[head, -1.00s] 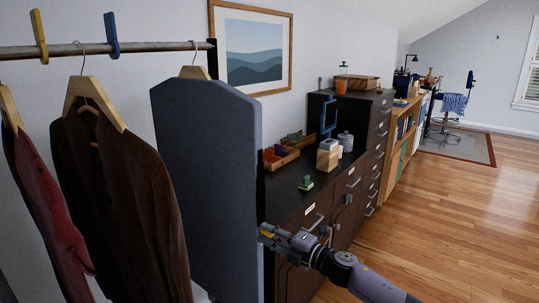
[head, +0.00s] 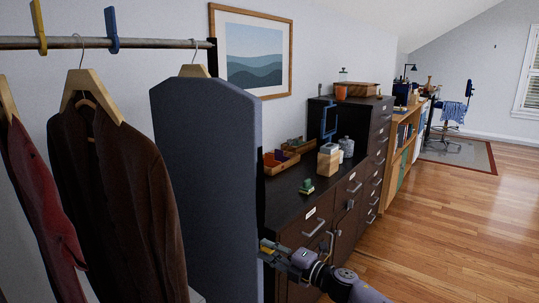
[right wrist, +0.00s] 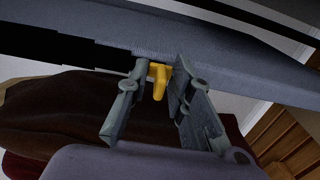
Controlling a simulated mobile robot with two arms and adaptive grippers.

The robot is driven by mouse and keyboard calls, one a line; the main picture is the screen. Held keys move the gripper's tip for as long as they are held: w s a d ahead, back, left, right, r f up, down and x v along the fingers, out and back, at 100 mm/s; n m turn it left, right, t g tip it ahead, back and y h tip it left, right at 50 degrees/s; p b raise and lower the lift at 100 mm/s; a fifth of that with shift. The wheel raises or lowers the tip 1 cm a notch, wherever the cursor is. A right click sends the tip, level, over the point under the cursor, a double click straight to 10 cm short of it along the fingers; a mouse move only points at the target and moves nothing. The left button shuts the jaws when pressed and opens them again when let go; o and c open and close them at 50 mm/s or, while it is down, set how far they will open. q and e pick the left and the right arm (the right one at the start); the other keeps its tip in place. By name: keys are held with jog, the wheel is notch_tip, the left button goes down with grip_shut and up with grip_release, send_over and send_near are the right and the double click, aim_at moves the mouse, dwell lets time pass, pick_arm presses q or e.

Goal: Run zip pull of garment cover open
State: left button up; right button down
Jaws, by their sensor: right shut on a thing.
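The blue-grey garment cover (head: 205,190) hangs from the rail on a wooden hanger, to the right of the clothes. My right gripper (head: 266,250) is at the cover's right edge, low in the head view. In the right wrist view the yellow zip pull (right wrist: 158,80) sits between the two fingers of my right gripper (right wrist: 160,68), which is shut on it. A dark strip (right wrist: 60,45) runs along the cover to the left of the pull. The lower part of the cover is out of frame. My left gripper is not in view.
A brown jacket (head: 120,205) and a red garment (head: 40,210) hang on the rail (head: 150,44) to the left. A dark drawer cabinet (head: 290,200) with small items on top stands right behind my right gripper. The wooden floor (head: 450,220) at right is clear.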

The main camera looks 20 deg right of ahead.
aim_at(273, 252)
jog(key=c, duration=1.5)
grip_release()
jog(key=shift+p+v, duration=0.5)
jog(key=shift+v, duration=0.45)
jog(key=shift+p+v, duration=0.4)
jog(key=shift+v, duration=1.65)
